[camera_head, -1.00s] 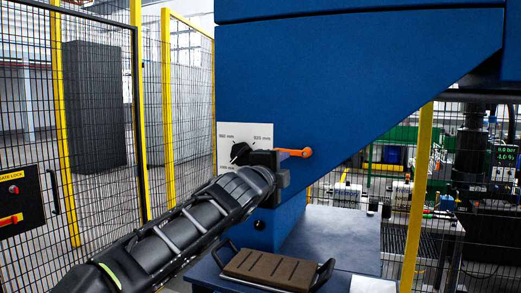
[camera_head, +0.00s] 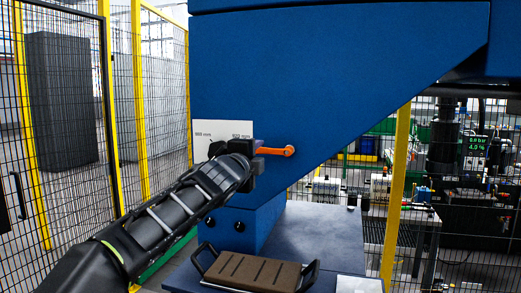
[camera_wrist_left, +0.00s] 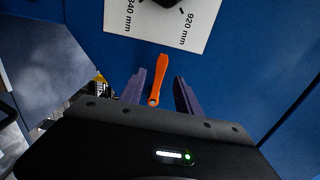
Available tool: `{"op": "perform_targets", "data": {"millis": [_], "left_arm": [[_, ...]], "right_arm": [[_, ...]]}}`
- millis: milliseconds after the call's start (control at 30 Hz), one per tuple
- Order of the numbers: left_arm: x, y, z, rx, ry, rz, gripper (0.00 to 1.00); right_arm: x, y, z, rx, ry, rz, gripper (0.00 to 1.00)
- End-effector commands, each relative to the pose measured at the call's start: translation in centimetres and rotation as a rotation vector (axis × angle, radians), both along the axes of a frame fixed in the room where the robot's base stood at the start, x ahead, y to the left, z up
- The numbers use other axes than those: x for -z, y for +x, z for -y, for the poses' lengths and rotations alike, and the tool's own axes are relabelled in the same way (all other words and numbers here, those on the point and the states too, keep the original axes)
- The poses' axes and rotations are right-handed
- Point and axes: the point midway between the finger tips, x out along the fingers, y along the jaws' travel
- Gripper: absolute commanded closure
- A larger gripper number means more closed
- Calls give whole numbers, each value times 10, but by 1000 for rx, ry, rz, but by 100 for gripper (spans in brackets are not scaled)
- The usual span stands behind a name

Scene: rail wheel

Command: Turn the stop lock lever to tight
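The orange lever (camera_head: 279,151) sits on the blue machine face, just right of a white plate. In the head view it lies about level, its rounded end to the right and its left part hidden behind my left gripper (camera_head: 262,153). In the left wrist view the orange lever (camera_wrist_left: 160,76) lies between the two purple-grey fingers of my left gripper (camera_wrist_left: 161,84). Gaps show on both sides, so the fingers are open around it. Any tight marking is not visible. My right gripper is not in view.
The white plate (camera_head: 235,129), marked 920 mm, carries a black knob (camera_head: 216,148) partly behind my arm. A brown slotted block (camera_head: 252,272) with black handles sits below on a blue ledge. A mesh fence with yellow posts (camera_head: 138,100) stands at the left.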

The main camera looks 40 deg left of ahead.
Motion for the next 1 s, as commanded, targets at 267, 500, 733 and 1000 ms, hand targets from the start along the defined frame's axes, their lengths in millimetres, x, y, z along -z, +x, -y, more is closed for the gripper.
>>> {"op": "perform_targets", "data": {"millis": [267,500,733,1000], "left_arm": [[-1,31,-11,-1,0,-1,60],[0,33,-12,-1,-1,0,60],[0,33,-12,-1,-1,0,74],[0,33,-12,-1,-1,-1,96]], "right_arm": [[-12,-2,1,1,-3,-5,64],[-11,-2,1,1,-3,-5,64],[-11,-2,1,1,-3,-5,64],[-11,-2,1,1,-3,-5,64]]}}
